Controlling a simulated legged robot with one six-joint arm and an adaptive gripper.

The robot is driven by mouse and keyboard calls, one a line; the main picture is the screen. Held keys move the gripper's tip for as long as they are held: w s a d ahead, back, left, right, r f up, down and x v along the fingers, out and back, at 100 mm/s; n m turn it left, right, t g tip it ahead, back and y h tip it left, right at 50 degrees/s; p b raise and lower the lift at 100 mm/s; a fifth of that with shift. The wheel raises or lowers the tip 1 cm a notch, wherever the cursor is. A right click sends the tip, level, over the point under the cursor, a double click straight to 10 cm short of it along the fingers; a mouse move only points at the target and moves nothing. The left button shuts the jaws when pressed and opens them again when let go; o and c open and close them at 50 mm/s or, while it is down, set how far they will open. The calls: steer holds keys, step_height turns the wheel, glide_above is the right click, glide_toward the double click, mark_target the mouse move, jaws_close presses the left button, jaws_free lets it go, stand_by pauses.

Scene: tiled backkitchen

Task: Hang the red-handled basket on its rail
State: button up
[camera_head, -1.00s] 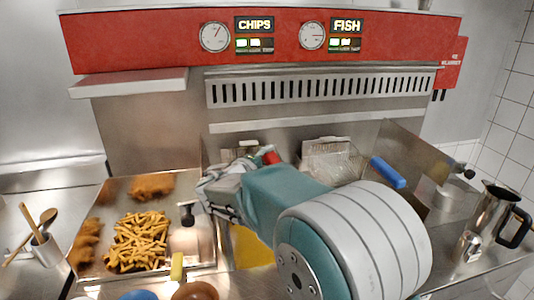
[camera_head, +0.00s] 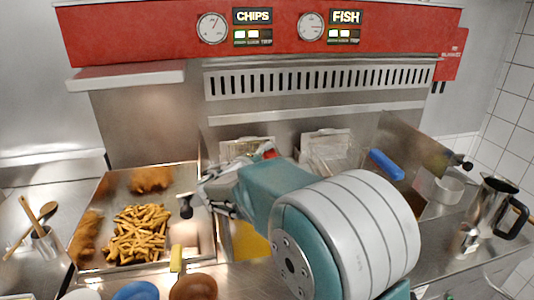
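A small part of the red handle (camera_head: 270,154) shows just behind my teal arm, above the left fryer well. The rest of that basket is mostly hidden by my arm and gripper, so I cannot tell how it sits. My gripper (camera_head: 217,193) is left of the arm, over the left well's edge near the chip tray. Its fingers are blurred, and I cannot tell whether they hold anything. A pale horizontal rail (camera_head: 320,118) runs along the back wall below the slotted vent. The blue-handled basket (camera_head: 325,155) is at the right well, with its blue handle (camera_head: 387,165) pointing forward right.
A tray (camera_head: 182,170) with chips (camera_head: 138,233) and fried fish stands at left. Bowls (camera_head: 194,287) line the front edge. A steel jug (camera_head: 497,212) and a shaker (camera_head: 465,240) stand at right. An upright metal panel (camera_head: 410,150) stands beside the right well.

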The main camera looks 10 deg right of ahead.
steer(key=o, duration=0.4)
steer(key=shift+o, duration=0.2)
steer(key=shift+f, duration=0.1)
steer(key=shift+a, duration=0.1)
